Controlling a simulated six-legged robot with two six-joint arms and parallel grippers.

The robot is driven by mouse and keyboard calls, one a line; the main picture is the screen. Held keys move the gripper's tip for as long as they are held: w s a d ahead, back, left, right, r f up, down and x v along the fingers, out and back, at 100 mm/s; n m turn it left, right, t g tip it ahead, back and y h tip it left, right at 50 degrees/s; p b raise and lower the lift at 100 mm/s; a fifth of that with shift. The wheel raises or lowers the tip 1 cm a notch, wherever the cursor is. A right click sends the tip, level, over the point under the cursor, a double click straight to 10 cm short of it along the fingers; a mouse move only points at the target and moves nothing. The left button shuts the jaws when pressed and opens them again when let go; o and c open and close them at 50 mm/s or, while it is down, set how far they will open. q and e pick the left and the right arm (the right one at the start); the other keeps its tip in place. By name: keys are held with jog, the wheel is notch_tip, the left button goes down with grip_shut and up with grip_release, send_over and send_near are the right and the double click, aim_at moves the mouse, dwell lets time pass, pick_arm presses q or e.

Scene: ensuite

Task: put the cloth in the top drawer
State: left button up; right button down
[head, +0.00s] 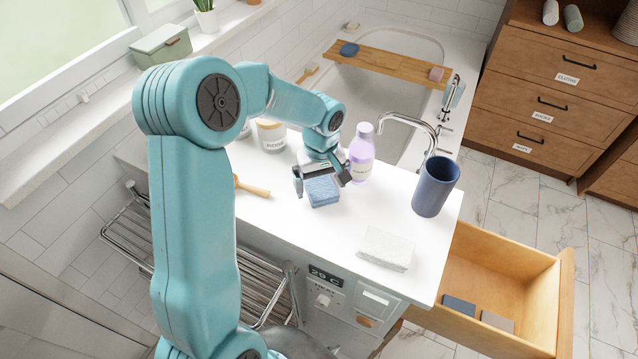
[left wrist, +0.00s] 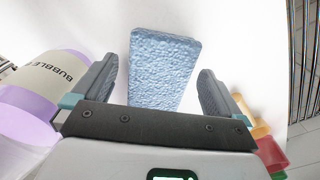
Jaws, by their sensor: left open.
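A blue, rough-textured folded cloth or sponge (head: 322,192) lies on the white counter; I cannot tell which. A white, flat folded piece (head: 387,249), also cloth-like, lies nearer the counter's front edge. My left gripper (head: 320,178) is open at the blue piece, with a finger to either side of its near end. In the left wrist view the blue piece (left wrist: 163,65) shows between and beyond the fingers, with gaps on both sides. An open wooden drawer (head: 565,300) extends below the counter on the right, holding two small flat pieces, dark blue (head: 459,305) and brown (head: 497,321).
A lilac bottle (head: 361,155) stands close beside my left gripper. A dark blue cup (head: 436,187) stands at the counter's right edge. A jar (head: 271,136) and wooden-handled brush (head: 252,187) are to the left. A sink (head: 385,95) with a tap lies behind.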

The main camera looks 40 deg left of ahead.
aim_at(320, 187)
pick_arm(q)
jog(key=shift+w, duration=0.1)
jog(key=c, duration=1.2)
jog(key=shift+r+b, duration=0.2)
jog(key=shift+b, duration=0.1)
jog(key=r, duration=0.4)
jog(key=r+b, duration=0.1)
jog(key=r, duration=0.2)
jog(key=shift+s, duration=0.25)
jog(key=s+d+b, duration=0.1)
jog(key=s+d, duration=0.1)
jog(key=s, duration=0.4)
jog(key=s+d+b, duration=0.2)
jog(key=s, duration=0.4)
jog(key=s+d+b, duration=0.1)
jog(key=s+d, duration=0.1)
jog(key=s, duration=0.4)
jog(key=shift+s+f, duration=0.2)
jog(key=shift+s, duration=0.1)
